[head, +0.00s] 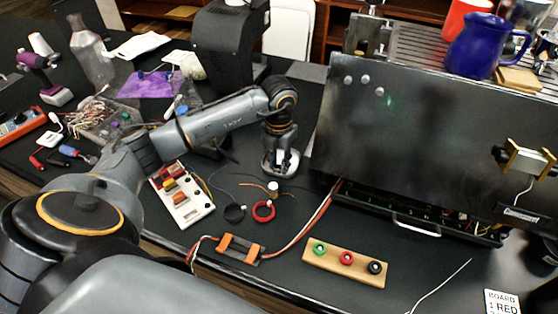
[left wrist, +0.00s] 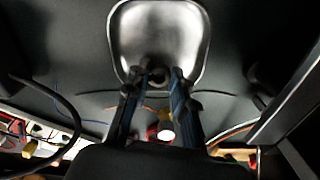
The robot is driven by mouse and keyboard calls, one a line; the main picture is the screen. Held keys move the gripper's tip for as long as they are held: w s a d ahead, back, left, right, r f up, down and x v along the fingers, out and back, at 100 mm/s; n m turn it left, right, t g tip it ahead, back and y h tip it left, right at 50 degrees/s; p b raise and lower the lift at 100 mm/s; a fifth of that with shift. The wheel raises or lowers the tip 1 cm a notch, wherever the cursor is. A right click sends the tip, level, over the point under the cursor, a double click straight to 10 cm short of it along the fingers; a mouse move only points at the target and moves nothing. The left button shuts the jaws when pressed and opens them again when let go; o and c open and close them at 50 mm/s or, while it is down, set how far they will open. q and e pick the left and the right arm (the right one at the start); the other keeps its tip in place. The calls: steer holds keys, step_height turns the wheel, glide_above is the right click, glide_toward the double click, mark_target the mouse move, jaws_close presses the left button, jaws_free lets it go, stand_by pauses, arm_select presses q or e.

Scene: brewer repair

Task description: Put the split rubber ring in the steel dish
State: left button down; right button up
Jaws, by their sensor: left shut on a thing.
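The steel dish (left wrist: 160,30) fills the top middle of the left wrist view. In the head view it is a small shiny patch (head: 291,160), partly hidden under my left gripper (head: 280,155). In the left wrist view the fingers of my left gripper (left wrist: 158,85) reach over the dish's near edge. They are shut on a small dark ring-like piece (left wrist: 157,73), which looks like the split rubber ring. It appears over the near part of the dish; I cannot tell whether it touches it. Its split is not visible. My right gripper is not in view.
A black ring (head: 234,213) and a red ring (head: 263,211) lie on the dark table in front. A wooden block (head: 330,269) holds green, red and black rings. The large metal brewer panel (head: 420,130) stands close on the right. Loose wires cross the table.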

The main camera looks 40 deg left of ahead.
arm_select(q)
steer(key=c, duration=1.4)
jaws_free()
steer(key=shift+f, duration=0.1)
steer(key=shift+c, duration=0.2)
steer(key=shift+o, duration=0.2)
step_height(320, 180, up, 12)
steer(key=b, duration=0.3)
